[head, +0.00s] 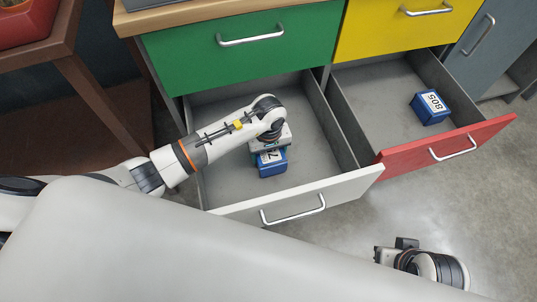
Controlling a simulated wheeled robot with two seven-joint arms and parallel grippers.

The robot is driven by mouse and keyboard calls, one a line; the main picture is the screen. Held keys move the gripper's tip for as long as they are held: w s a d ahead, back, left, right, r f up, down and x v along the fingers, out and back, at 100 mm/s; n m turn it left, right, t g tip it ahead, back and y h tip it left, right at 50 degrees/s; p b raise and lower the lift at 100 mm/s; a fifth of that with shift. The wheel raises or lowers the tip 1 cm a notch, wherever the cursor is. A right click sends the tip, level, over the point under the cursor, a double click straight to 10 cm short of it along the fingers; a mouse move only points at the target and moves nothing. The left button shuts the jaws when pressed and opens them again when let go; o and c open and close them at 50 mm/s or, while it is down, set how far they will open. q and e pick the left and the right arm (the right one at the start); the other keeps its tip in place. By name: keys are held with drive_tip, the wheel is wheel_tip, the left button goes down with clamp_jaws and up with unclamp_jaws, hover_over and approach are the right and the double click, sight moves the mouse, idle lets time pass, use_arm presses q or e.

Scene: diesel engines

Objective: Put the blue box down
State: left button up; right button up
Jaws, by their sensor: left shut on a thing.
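A blue box (272,168) with a white label is at my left gripper (270,148), over the open white-fronted drawer (225,185). My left gripper is shut on this box from above, and the gripper's own wrist hides part of it. I cannot tell whether the box touches the drawer floor. A second blue box (431,107), labelled 805, lies in the open red-fronted drawer (375,105). My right gripper (384,255) shows at the lower right above the floor, away from both boxes; its fingers are not clear.
A shut green drawer (240,62) and a shut yellow drawer (385,30) are above the open ones. A brown table (60,45) stands at the left. Grey walls edge both open drawers, with bare floor around their boxes. Clear ground (480,190) lies at the right.

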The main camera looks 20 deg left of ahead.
use_arm(q)
drive_tip(key=shift+f, duration=0.45)
drive_tip(key=shift+f, duration=0.15)
drive_tip(key=o, duration=1.3)
